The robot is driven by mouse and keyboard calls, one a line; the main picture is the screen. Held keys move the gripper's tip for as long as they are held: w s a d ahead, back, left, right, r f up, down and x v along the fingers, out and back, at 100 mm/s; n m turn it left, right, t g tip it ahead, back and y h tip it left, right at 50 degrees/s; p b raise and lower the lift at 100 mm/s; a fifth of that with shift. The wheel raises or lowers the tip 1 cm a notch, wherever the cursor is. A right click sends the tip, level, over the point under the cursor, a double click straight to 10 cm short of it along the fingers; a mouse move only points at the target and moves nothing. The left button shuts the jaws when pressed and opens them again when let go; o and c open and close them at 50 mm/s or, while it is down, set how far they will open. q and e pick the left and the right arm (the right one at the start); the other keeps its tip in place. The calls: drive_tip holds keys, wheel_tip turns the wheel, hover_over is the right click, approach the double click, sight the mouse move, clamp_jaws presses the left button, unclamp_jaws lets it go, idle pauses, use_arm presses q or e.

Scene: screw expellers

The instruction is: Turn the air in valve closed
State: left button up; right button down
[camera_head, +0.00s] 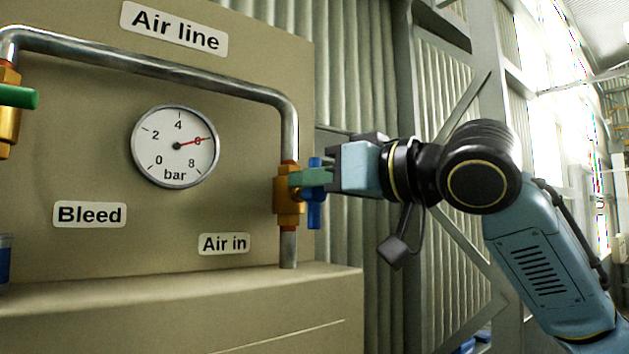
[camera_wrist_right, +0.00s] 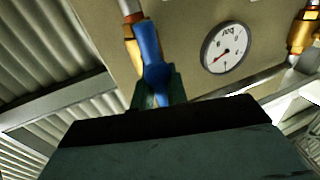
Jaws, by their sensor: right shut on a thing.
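The air in valve has a brass body (camera_head: 288,208) on the vertical pipe above the "Air in" label (camera_head: 224,244). Its blue handle (camera_head: 315,212) stands roughly upright, in line with the pipe. My right gripper (camera_head: 312,178) reaches in from the right and is shut on the blue handle. In the right wrist view the blue handle (camera_wrist_right: 150,50) sits between the green fingers, and part of the brass body (camera_wrist_right: 133,50) shows beside it. My left gripper is not in view.
The round gauge (camera_head: 175,147) reads about 6 bar. A brass bleed valve (camera_head: 9,125) with a horizontal green handle (camera_head: 18,97) is at the left edge. The steel pipe (camera_head: 160,64) runs across the panel. A ledge (camera_head: 180,310) juts out below.

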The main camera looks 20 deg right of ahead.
drive_tip(key=m+b, duration=0.2)
drive_tip(key=m+t+b, duration=0.1)
drive_tip(key=m, duration=0.1)
drive_tip(key=shift+w+d+f, duration=0.1)
drive_tip(key=shift+d+f, duration=0.1)
drive_tip(key=shift+d, duration=0.05)
drive_tip(key=shift+w+d+f+m+t+h+b, duration=0.2)
drive_tip(key=shift+m+t+h+b, duration=0.4)
drive_tip(key=shift+m+b, duration=1.45)
drive_tip(key=shift+s+d+f+m+t+h+b, duration=0.2)
drive_tip(key=shift+m+t+h+b, duration=0.4)
drive_tip(key=shift+m, duration=2.75)
drive_tip(key=shift+w+d+f+m+t+h+b, duration=0.15)
drive_tip(key=shift+f+m+t+h+b, duration=0.45)
drive_tip(key=shift+m+b, duration=1.5)
drive_tip(key=shift+r+m+p, duration=0.3)
drive_tip(key=shift+m+p, duration=0.2)
drive_tip(key=shift+m, duration=0.4)
drive_tip(key=c, duration=1.5)
unclamp_jaws()
drive_tip(key=shift+o, duration=0.2)
